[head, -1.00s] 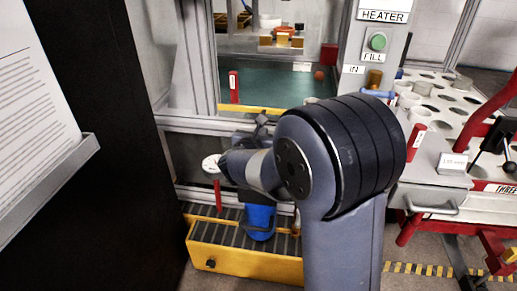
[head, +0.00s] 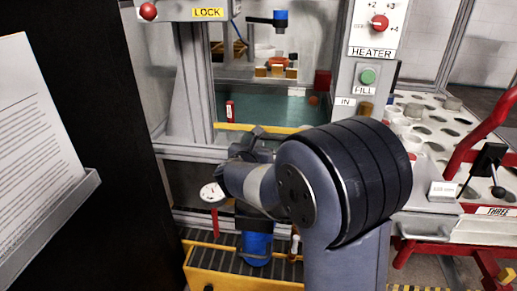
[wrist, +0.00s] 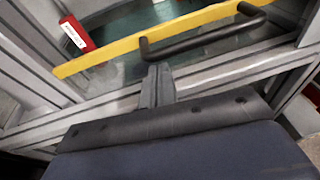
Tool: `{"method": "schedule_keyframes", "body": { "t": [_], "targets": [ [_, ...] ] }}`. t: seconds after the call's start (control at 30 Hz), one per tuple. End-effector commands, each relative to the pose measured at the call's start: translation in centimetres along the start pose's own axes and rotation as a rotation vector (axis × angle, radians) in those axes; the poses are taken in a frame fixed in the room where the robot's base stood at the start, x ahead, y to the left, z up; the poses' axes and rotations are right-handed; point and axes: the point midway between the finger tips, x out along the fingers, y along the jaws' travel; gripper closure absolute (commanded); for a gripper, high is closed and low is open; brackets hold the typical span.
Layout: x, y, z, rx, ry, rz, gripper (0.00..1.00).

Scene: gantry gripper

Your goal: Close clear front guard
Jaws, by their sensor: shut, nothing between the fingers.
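The clear front guard is hard to make out; a yellow bar (head: 236,127) with a dark handle runs along the lower edge of the machine opening. In the wrist view the yellow bar (wrist: 115,54) crosses the top, and the dark bent handle (wrist: 200,42) is fixed on it. My gripper (wrist: 157,72) is shut and empty, with its fingertips just below the left end of the handle. I cannot tell whether they touch it. In the head view my arm hides part of the bar and the handle.
A red tag (head: 230,111) stands behind the bar. A control column (head: 367,60) with a green FILL button rises at right. A dial gauge (head: 212,193) and a yellow-framed roller conveyor (head: 210,262) are below. A holed white rack (head: 440,125) stands right, a dark panel (head: 110,130) left.

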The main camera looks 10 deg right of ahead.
Motion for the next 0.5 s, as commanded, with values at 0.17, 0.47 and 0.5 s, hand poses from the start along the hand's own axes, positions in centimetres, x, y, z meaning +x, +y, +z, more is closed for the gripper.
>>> {"method": "schedule_keyframes", "body": {
  "t": [0.17, 0.47, 0.5],
  "targets": [
    [-1.4, 0.0, 5.6, 0.002, -0.005, 0.0, 1.0],
    [-3.1, 0.0, 12.8, 0.003, -0.006, 0.0, 1.0],
    [-3.4, 0.0, 13.7, 0.003, -0.005, 0.0, 1.0]
  ]
}}
